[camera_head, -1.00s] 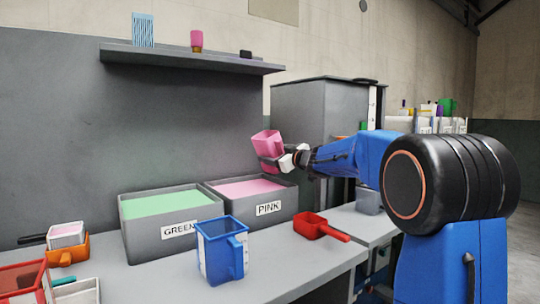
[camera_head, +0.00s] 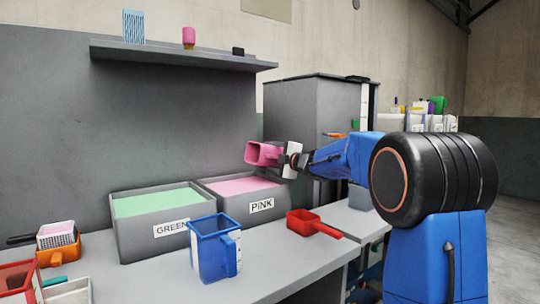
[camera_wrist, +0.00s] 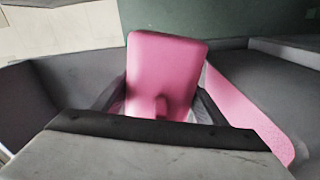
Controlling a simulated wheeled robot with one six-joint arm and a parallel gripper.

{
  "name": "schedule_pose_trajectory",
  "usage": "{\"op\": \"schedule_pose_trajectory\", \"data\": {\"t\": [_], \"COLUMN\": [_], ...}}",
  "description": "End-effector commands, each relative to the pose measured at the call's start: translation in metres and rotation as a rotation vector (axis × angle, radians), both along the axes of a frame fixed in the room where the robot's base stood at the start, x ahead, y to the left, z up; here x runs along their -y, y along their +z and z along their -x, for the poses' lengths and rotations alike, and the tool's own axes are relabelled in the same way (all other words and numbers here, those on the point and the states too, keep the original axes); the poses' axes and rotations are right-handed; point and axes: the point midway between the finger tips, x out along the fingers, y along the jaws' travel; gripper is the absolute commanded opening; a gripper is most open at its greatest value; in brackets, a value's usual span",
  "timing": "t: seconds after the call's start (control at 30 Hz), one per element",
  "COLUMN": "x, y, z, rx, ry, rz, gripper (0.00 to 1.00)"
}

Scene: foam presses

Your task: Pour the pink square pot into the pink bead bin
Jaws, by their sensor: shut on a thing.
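The pink square pot (camera_head: 263,153) is held in my gripper (camera_head: 281,159), above the back of the pink bead bin. It is tipped far over onto its side, with its open mouth facing left. In the wrist view the pot (camera_wrist: 165,70) sits between the two dark fingers, which are shut on it. The pink bead bin (camera_head: 262,207) is a grey box labelled PINK with pink beads inside. The beads (camera_wrist: 255,115) also show at the right of the wrist view. I cannot see whether any beads are leaving the pot.
The green bead bin (camera_head: 150,241) stands left of the pink one. A blue pitcher (camera_head: 215,250) and a red scoop (camera_head: 313,223) stand in front on the bench. A shelf (camera_head: 180,56) hangs above on the wall. A grey cabinet (camera_head: 310,115) stands behind.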

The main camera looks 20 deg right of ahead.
Motion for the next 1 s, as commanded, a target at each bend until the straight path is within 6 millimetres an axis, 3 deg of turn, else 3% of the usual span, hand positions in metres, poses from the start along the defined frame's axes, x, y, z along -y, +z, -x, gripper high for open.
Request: {"op": "schedule_pose_trajectory", "data": {"t": [0.2,0.4,1.0], "x": [-0.005,-0.012,-0.026], "y": [-0.01,-0.004,0.015], "z": [0.002,0.004,0.01], "rx": [0.058,0.122,0.218], "ry": [0.001,0.001,-0.001], "rz": [0.159,0.33,0.592], "gripper": [0.41,0.41,0.41]}}
